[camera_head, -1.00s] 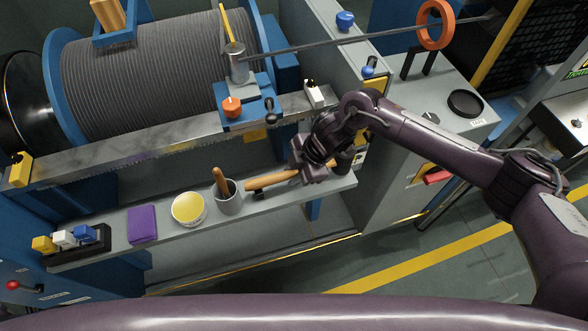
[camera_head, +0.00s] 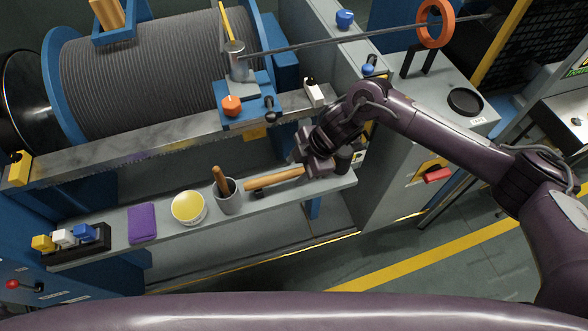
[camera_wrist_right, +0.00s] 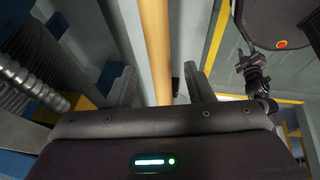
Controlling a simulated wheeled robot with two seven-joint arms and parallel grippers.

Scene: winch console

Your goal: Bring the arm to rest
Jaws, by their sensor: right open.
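My right gripper (camera_head: 312,168) is over the right end of the grey shelf, beside a wooden handle (camera_head: 272,178) that lies along it. In the right wrist view the open fingers (camera_wrist_right: 160,86) point toward the same wooden handle (camera_wrist_right: 155,45). It shows as a long bar running between the two fingers, with a gap on both sides. I cannot tell how far below the fingertips it lies. The handle's right end is hidden behind my gripper in the head view. My left gripper is out of view.
The shelf (camera_head: 110,240) also holds a cup with a wooden handle (camera_head: 228,197), a yellow-topped tub (camera_head: 188,207), a purple block (camera_head: 142,223) and a rack of coloured blocks. Behind it stand a steel beam (camera_head: 110,150) and the cable drum (camera_head: 150,75). Floor in front is clear.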

